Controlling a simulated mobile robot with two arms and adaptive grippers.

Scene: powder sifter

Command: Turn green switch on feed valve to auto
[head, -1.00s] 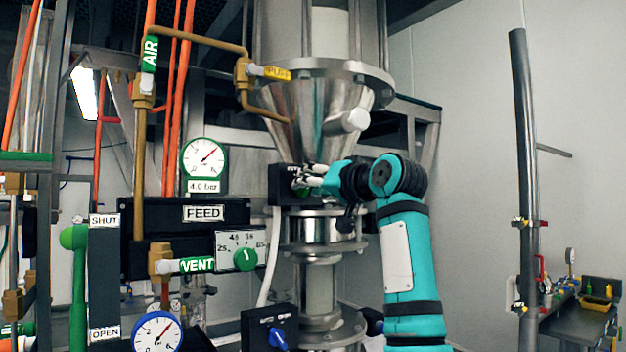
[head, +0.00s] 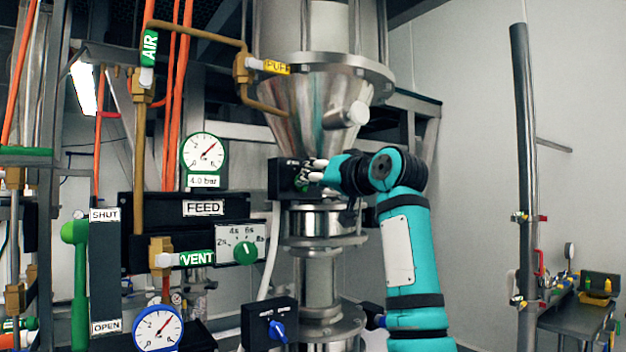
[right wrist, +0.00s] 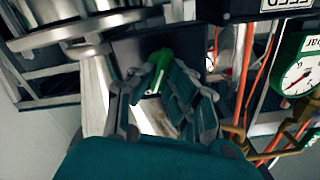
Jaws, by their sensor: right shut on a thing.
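The green switch (head: 302,184) is on a black box (head: 280,178) below the steel cone, largely covered by my right gripper in the head view. My right gripper (head: 310,172) reaches it from the right. In the right wrist view, the green switch (right wrist: 161,66) lies between the fingers of my right gripper (right wrist: 152,84), which is shut on it. The switch's auto marking cannot be read in either view. My left gripper is in neither view.
A FEED panel (head: 190,225), a gauge (head: 203,154) and a green dial (head: 245,252) stand left of the box. A blue switch box (head: 268,322) is below. Pipes and hoses crowd the left.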

